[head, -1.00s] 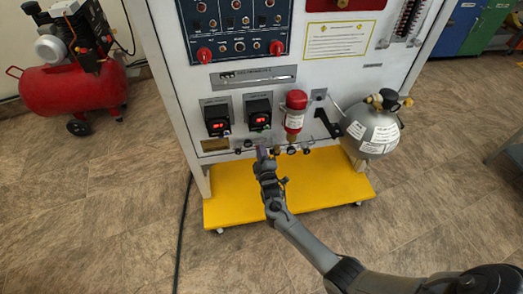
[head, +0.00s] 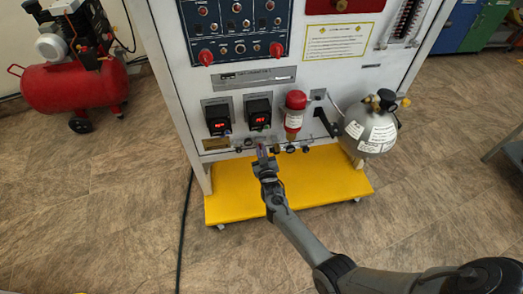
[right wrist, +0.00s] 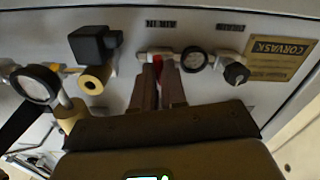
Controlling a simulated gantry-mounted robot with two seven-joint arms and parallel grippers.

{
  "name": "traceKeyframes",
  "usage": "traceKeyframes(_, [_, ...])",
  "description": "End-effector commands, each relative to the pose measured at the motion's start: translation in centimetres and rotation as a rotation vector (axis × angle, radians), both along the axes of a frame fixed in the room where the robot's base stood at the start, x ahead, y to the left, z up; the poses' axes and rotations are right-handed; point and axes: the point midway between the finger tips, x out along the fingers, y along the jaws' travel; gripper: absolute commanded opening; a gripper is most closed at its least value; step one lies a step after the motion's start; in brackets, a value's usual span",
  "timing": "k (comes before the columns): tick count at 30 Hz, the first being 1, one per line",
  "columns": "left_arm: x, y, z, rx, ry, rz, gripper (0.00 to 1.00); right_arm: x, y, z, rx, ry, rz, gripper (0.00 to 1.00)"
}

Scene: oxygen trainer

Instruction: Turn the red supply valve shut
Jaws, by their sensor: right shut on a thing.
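The red supply valve's handle (right wrist: 167,76) shows in the right wrist view as a red piece between my two fingers, below the "AIR IN" label. My right gripper (right wrist: 162,82) is shut on it, and the fingers hide much of the handle and valve body. In the head view my right gripper (head: 263,154) reaches up to the row of small fittings along the panel's lower edge; the handle is too small and covered to make out clearly there. My left gripper is not in view.
A round gauge (right wrist: 194,59) and a black knob (right wrist: 235,70) sit right of the fingers; a black block with a brass fitting (right wrist: 95,80) sits left. The yellow base (head: 235,200) lies below.

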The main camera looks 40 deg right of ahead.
Motion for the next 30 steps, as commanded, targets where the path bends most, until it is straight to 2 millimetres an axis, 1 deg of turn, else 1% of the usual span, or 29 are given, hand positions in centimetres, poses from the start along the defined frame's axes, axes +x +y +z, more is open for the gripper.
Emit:
traceKeyframes(6, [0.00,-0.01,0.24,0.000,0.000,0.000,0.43,0.05,-0.01,0.16,0.115,-0.065,0.001,0.00])
traceKeyframes(12, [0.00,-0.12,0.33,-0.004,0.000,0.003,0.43,0.05,0.01,0.14,0.175,-0.096,0.000,0.00])
traceKeyframes(29, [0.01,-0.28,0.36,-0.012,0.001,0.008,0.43,0.06,0.00,0.14,0.200,-0.111,0.001,0.00])
traceKeyframes(30, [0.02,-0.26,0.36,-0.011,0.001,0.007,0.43,0.06,0.00,0.13,0.200,-0.111,0.001,0.16])
